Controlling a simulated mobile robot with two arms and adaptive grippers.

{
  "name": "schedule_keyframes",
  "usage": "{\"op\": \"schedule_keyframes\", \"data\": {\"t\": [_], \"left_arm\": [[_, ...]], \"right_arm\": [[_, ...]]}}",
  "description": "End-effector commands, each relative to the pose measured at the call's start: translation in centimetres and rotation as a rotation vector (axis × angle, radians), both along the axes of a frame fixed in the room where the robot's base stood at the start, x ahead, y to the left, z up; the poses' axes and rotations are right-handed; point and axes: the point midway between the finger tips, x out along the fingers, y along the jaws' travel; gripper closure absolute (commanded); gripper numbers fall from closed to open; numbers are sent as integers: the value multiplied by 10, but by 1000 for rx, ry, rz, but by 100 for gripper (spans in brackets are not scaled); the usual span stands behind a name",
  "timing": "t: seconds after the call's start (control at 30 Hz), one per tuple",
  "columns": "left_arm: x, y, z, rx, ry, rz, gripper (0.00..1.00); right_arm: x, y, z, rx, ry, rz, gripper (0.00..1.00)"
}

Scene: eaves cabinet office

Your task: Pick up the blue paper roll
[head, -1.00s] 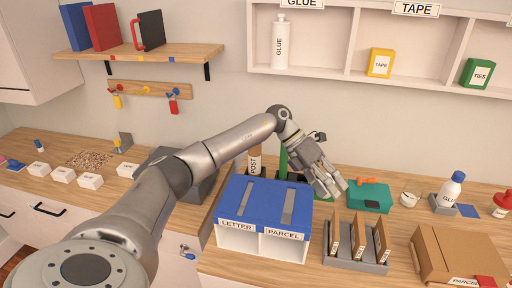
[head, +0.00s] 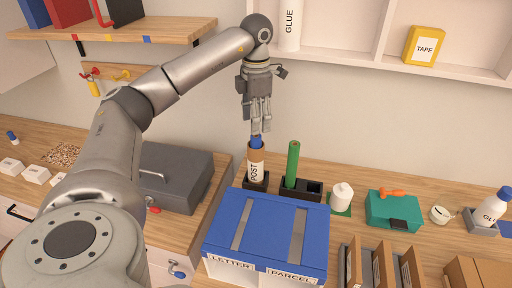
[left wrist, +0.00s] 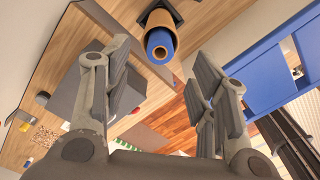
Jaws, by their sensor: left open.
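The blue paper roll (head: 256,142) stands upright, its top end showing above a brown tube labelled POST (head: 256,165); the rest of it is hidden inside. In the left wrist view the roll's round blue end (left wrist: 159,44) shows within the brown tube (left wrist: 157,20), at the top centre. My left gripper (head: 257,122) points down just above the roll, open and empty, with the roll's end between the lines of its fingers and apparently beyond their tips. My right gripper is not in view.
A green roll (head: 292,165) stands in a black holder (head: 315,188) right of the tube. A blue-topped letter and parcel box (head: 270,232) stands in front. A grey box (head: 180,175) is to the left, a white container (head: 341,195) to the right. A shelf (head: 150,48) hangs at upper left.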

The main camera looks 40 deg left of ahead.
Motion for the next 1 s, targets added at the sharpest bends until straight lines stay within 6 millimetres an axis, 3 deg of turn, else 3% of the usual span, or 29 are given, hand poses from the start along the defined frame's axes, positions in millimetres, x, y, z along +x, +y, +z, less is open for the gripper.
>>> {"op": "schedule_keyframes", "data": {"t": [0.17, 0.5, 0.77, 1.0], "left_arm": [[-1, 0, -11, 0, 3, 0, 47], [-3, -2, -54, -1, 2, 0, 47], [-2, -2, -59, -1, 0, 0, 47], [-2, -2, -58, -1, 0, 0, 75]], "right_arm": [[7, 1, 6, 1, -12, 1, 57], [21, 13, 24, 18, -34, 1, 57], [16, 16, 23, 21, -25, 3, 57], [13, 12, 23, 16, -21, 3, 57]]}}
